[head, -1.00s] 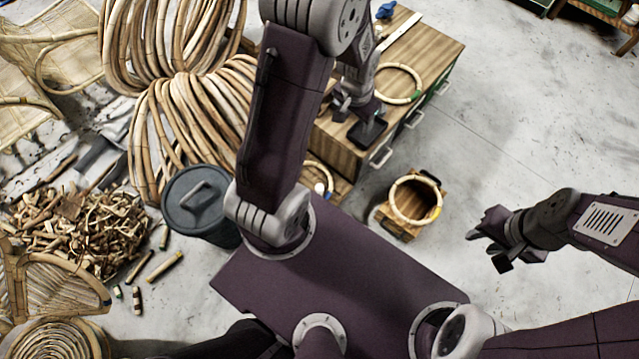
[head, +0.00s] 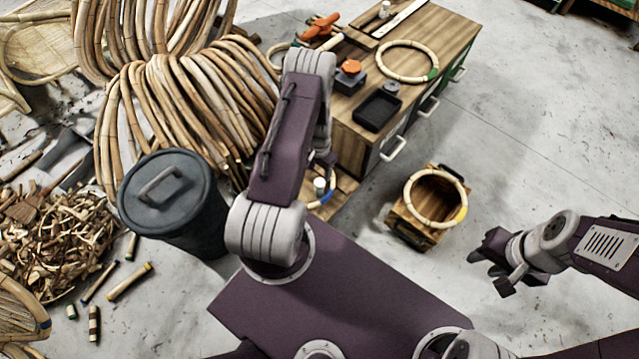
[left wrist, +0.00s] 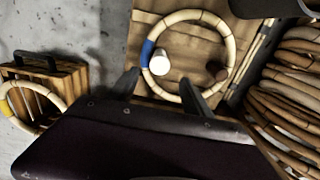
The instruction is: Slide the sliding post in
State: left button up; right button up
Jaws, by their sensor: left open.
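I cannot tell for certain which piece is the sliding post. My left gripper (left wrist: 160,88) is open and empty in the left wrist view, above a rattan ring with blue tape (left wrist: 232,50). In the head view my own arm mostly hides this gripper. My right gripper (head: 490,268) is open and empty at the right, over bare floor.
A rattan ring (head: 408,45) lies on the bench, near orange clamps (head: 321,27). A wooden crate (head: 400,222) with another ring (head: 411,207) stands on the floor. A lidded grey bin (head: 165,190) and rattan coils (head: 180,115) fill the left.

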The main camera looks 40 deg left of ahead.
aim_at(319, 183)
pick_arm(q)
notch_tip(319, 183, down, 8)
jog(key=b, duration=0.3)
jog(key=shift+b, duration=0.4)
jog(key=shift+r, duration=0.1)
grip_shut()
dwell(0.8)
